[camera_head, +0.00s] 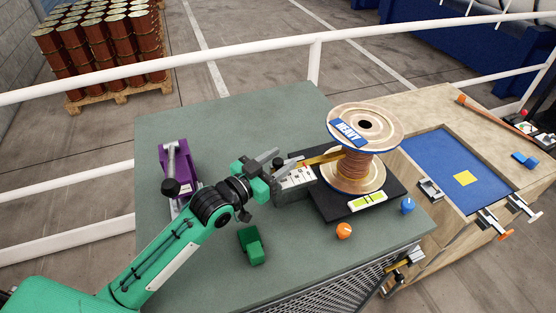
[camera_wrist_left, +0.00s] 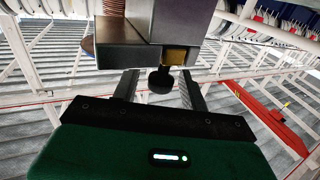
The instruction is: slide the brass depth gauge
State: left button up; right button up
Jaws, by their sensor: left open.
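The brass depth gauge (camera_head: 324,157) is a flat brass bar that runs from a dark grey block (camera_head: 293,192) to the wire spool (camera_head: 357,165). A black knob (camera_head: 278,162) sits at its near end. In the left wrist view, the brass end (camera_wrist_left: 175,56) shows in the block's housing, with the round black knob (camera_wrist_left: 160,81) below it. My left gripper (camera_head: 273,160) is at the knob end of the gauge. In the wrist view my left gripper (camera_wrist_left: 159,88) is open, with the knob between its fingers; contact cannot be told. My right gripper is not in view.
The spool, labelled HEAVY, stands on a black base (camera_head: 330,205) with a green level. Orange (camera_head: 344,230) and blue (camera_head: 407,205) knobs are on the green table. A purple clamp (camera_head: 181,170) and a green block (camera_head: 251,246) stand near my left arm. A wooden bench (camera_head: 432,110) adjoins at right.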

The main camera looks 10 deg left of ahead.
pick_arm(q)
jog(key=c, duration=0.4)
grip_shut()
jog(key=s+a, duration=0.4)
jog(key=a, duration=0.2)
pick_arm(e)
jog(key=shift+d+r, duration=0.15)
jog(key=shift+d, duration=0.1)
pick_arm(q)
jog(key=shift+f, duration=0.1)
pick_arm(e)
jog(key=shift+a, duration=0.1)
pick_arm(q)
jog(key=shift+o, duration=0.7)
grip_release()
jog(key=shift+o, duration=1.3)
jog(key=shift+a, duration=0.1)
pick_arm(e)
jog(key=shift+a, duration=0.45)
pick_arm(q)
jog(key=shift+s, duration=0.1)
